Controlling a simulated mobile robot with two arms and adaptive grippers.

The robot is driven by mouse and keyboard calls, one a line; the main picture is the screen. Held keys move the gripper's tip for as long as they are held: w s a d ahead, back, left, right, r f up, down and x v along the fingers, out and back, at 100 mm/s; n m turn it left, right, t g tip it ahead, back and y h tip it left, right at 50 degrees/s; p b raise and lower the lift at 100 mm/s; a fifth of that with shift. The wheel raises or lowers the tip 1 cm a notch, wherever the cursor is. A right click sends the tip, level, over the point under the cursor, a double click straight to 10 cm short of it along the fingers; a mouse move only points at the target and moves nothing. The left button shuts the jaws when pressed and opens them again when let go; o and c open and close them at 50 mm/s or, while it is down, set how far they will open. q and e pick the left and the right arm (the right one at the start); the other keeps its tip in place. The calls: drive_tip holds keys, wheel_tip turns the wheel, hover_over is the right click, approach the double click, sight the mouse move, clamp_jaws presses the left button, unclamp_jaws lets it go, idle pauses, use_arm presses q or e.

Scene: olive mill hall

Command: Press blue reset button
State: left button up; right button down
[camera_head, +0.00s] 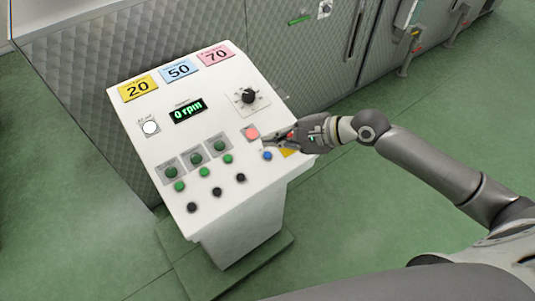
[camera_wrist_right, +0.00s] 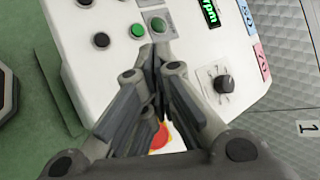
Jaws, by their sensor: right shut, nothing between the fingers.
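The blue button (camera_head: 267,155) sits near the right edge of the white sloped control panel (camera_head: 225,112), below a lit pink-red square button (camera_head: 252,132). My right gripper (camera_head: 267,142) reaches in from the right, just above the blue button in the picture. Its fingers are shut and empty. In the right wrist view the closed fingertips (camera_wrist_right: 156,55) point at the panel, and the blue button does not show there, probably hidden by the fingers. I cannot tell whether the fingertips touch the panel. My left gripper is out of view.
A red knob (camera_wrist_right: 160,137) on a yellow plate (camera_head: 291,153) lies under my right gripper. Several green buttons (camera_head: 228,159) and black buttons (camera_head: 217,192) are to the left. A black dial (camera_head: 248,96) and a display reading 0 rpm (camera_head: 187,110) are higher up. Quilted metal cladding stands behind.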

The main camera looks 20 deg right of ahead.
drive_tip(key=b, duration=0.7)
hover_over(267, 155)
drive_tip(key=s, duration=0.3)
wheel_tip(267, 155, down, 6)
drive_tip(key=shift+w+d+f, duration=0.1)
drive_tip(key=shift+w+d, duration=0.05)
drive_tip(key=shift+w+f, duration=0.35)
drive_tip(key=shift+f, duration=0.55)
drive_tip(key=shift+f, duration=0.1)
drive_tip(key=shift+f, duration=0.15)
drive_tip(key=shift+w+a+f, duration=0.1)
drive_tip(key=shift+a+f, duration=0.05)
drive_tip(key=shift+a, duration=0.05)
